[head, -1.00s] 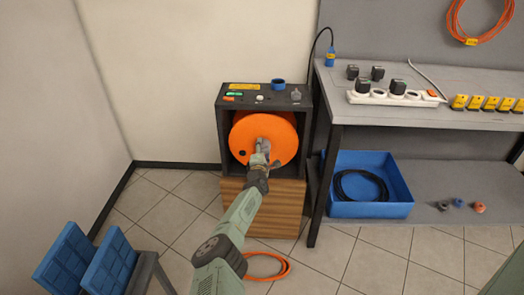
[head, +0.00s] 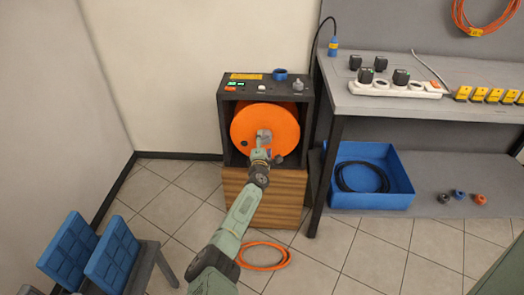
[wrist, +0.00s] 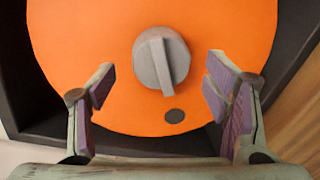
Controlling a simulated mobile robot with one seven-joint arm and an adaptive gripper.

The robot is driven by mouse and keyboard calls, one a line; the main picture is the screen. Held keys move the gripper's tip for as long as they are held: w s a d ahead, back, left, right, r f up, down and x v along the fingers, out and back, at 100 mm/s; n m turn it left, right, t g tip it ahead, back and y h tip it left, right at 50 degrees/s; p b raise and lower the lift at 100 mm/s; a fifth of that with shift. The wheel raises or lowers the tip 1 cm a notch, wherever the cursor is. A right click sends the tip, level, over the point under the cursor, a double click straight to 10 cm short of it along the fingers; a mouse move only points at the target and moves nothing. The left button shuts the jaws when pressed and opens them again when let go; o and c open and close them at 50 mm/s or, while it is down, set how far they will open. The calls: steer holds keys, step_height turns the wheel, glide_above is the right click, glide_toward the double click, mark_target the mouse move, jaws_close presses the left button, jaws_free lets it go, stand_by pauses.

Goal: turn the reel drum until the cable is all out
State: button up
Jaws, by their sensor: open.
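The orange reel drum (head: 245,128) sits face-on in a black open-front housing (head: 226,140). In the wrist view the drum face (wrist: 90,60) fills most of the picture, with a grey ridged knob (wrist: 160,58) at its centre and a dark round spot (wrist: 174,116) near it. My gripper (head: 262,145) is in front of the drum. Its fingers (wrist: 158,88) are open with purple pads, one to each side below the knob and apart from it. The gripper hides part of the drum in the head view. An orange cable loop (head: 264,268) lies on the floor.
The housing stands on a wooden box (head: 290,190) and has a green lamp and small controls on top. A workbench (head: 420,108) with a blue bin (head: 345,205) on its lower shelf is close on the right. Blue seats (head: 70,250) stand at lower left.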

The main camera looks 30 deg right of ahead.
steer(key=shift+s+a, duration=0.35)
steer(key=shift+s, duration=0.1)
steer(key=shift+v, duration=2)
steer(key=shift+r, duration=0.15)
